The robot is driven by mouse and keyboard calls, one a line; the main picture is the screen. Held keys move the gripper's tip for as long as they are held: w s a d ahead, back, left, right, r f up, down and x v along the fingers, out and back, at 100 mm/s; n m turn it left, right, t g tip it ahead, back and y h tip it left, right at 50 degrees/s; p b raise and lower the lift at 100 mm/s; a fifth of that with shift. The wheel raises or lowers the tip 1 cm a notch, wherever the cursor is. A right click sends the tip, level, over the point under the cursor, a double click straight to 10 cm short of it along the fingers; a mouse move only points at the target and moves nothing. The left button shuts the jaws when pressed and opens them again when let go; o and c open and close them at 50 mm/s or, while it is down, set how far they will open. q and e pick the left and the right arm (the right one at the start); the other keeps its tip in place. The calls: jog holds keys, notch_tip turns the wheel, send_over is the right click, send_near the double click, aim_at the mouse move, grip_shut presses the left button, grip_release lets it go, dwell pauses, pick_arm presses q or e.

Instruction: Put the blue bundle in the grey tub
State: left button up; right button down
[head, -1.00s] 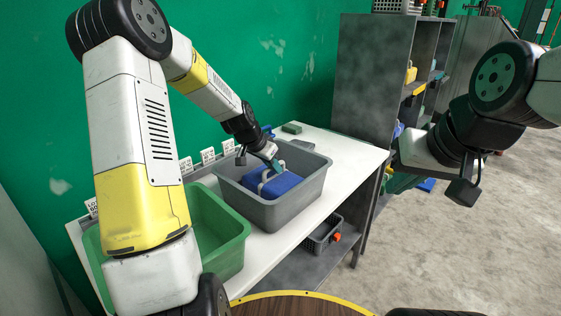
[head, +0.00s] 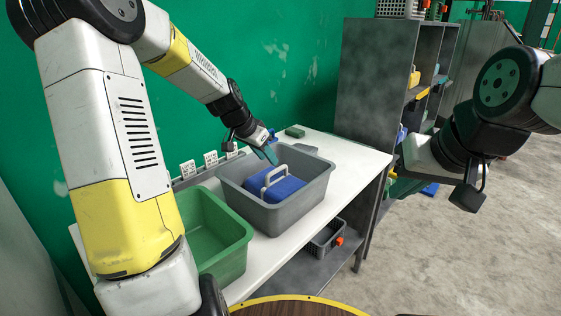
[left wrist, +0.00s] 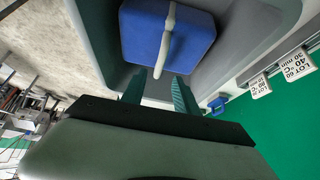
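The blue bundle (head: 275,188) with its pale handle lies inside the grey tub (head: 278,218) on the white bench. It also shows in the left wrist view (left wrist: 143,36), inside the tub. My left gripper (head: 269,156) is above the tub's back edge, apart from the bundle. In the left wrist view its two fingers (left wrist: 158,88) are spread with nothing between them, and the handle is beyond their tips. My right arm is at the right of the head view; its fingers are not visible.
A green tub (head: 222,245) stands beside the grey tub, nearer to me. A small green block (head: 295,131) and a blue item (head: 271,135) lie at the bench's back. Label cards (head: 210,160) line the wall side. A grey shelf unit (head: 375,75) stands beyond the bench.

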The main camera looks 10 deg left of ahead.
pick_arm(q)
jog(key=s+d+r+n, duration=0.1)
jog(key=s+r+n, duration=0.2)
jog(key=s, duration=1.1)
jog(key=s+r+n+y, duration=0.1)
jog(key=s+r+n, duration=0.2)
jog(key=s+r, duration=0.5)
jog(key=s, duration=0.7)
jog(key=shift+d+r+t, duration=0.25)
jog(key=shift+d+t, duration=0.1)
jog(key=shift+t, duration=0.05)
jog(key=shift+s, duration=0.15)
